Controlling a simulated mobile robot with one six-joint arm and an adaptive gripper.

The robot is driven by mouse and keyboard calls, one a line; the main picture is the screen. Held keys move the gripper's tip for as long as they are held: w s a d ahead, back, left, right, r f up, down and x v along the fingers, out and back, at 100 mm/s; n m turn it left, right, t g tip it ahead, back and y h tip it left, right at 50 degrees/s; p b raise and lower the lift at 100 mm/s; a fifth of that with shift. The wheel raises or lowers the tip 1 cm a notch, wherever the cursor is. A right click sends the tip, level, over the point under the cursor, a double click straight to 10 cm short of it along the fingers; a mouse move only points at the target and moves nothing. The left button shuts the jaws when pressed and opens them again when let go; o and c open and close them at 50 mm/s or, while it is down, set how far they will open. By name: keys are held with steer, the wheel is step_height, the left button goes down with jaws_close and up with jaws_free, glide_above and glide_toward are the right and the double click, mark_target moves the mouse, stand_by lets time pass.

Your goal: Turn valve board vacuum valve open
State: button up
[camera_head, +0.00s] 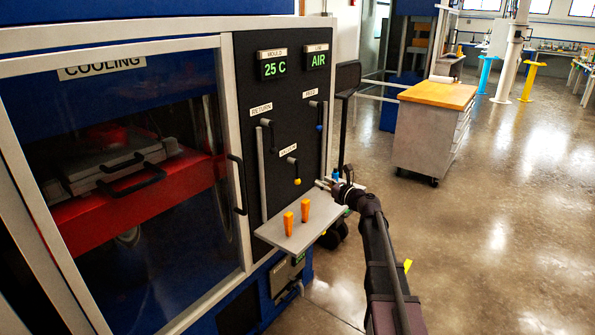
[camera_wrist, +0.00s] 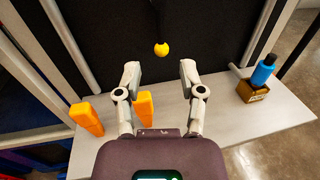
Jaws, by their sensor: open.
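The black valve board (camera_head: 270,100) stands right of the glazed door in the head view. Its vacuum valve (camera_head: 296,172) is a short dark lever ending in a yellow knob. The lever points mostly downward, beneath a small label. In the wrist view the yellow knob (camera_wrist: 161,49) lies ahead of my gripper (camera_wrist: 160,72), centred between the fingers and just beyond their tips. The fingers are open and empty, and I see no contact with the knob. In the head view my gripper (camera_head: 326,184) is at the board's lower right, right of the knob.
A grey shelf (camera_head: 280,240) juts out below the board, bearing two orange pieces (camera_head: 288,222). A blue bottle (camera_wrist: 263,70) and a small brown box (camera_wrist: 253,91) are at its right. The return and feed levers (camera_head: 319,127) sit higher.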

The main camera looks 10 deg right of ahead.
mark_target(297, 178)
steer(key=x, duration=1.3)
steer(key=shift+w+a, duration=0.3)
jaws_close()
